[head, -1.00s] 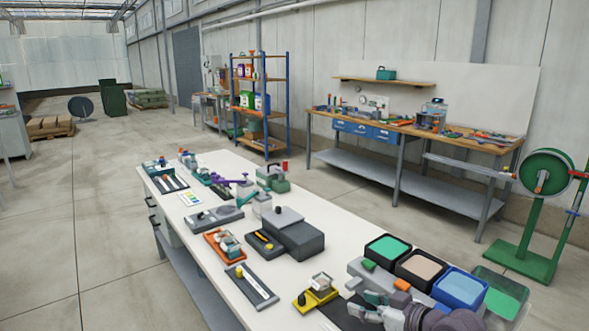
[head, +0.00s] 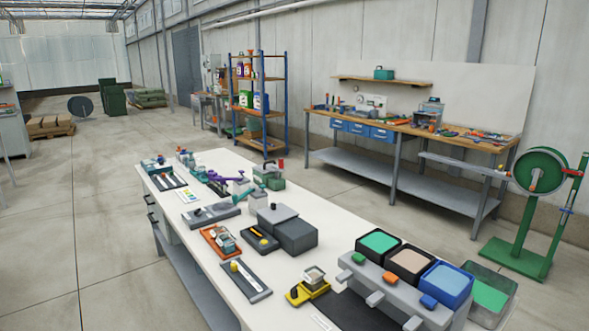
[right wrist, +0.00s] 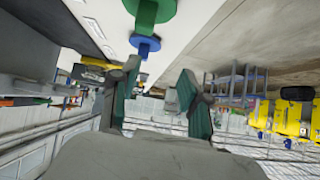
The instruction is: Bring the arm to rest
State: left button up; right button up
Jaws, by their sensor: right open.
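My right gripper (right wrist: 159,72) shows in the right wrist view with its two dark green-padded fingers spread apart. Nothing is between the fingers; only distant background shows in the gap. Neither of my grippers shows in the head view. The white table (head: 190,240) runs from the middle to the lower right of the head view. A grey dispenser unit (head: 388,288) with green, beige and blue bins stands at its near right end, with no arm in front of it.
A yellow device (head: 309,288) and a dark box (head: 297,235) stand on the table. A wooden workbench (head: 465,143) lines the wall. A green reel stand (head: 522,220) is at the right. The floor left of the table is clear.

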jog(key=s+f+h, duration=0.1)
jog(key=s, duration=0.2)
jog(key=s+d+f+m+g, duration=0.1)
jog(key=s, duration=0.2)
jog(key=s+d+f+m+h, duration=0.1)
jog(key=s+f, duration=0.1)
jog(key=s, duration=0.2)
jog(key=shift+s+d+g+h, duration=0.1)
jog(key=shift+d+g+h, duration=0.1)
jog(key=shift+g+h, duration=0.1)
jog(key=s+d+f+m+g+h, duration=0.25)
jog(key=s+d, duration=0.35)
jog(key=s, duration=0.6)
notch_tip(320, 180, down, 27)
jog(key=g+b, duration=0.2)
jog(key=s+d+f+h+b, duration=0.1)
jog(key=s+d+f+b, duration=0.1)
jog(key=s+f, duration=1.5)
jog(key=shift+s+d+f+g, duration=0.35)
jog(key=shift+d+f, duration=0.15)
jog(key=shift+f, duration=0.3)
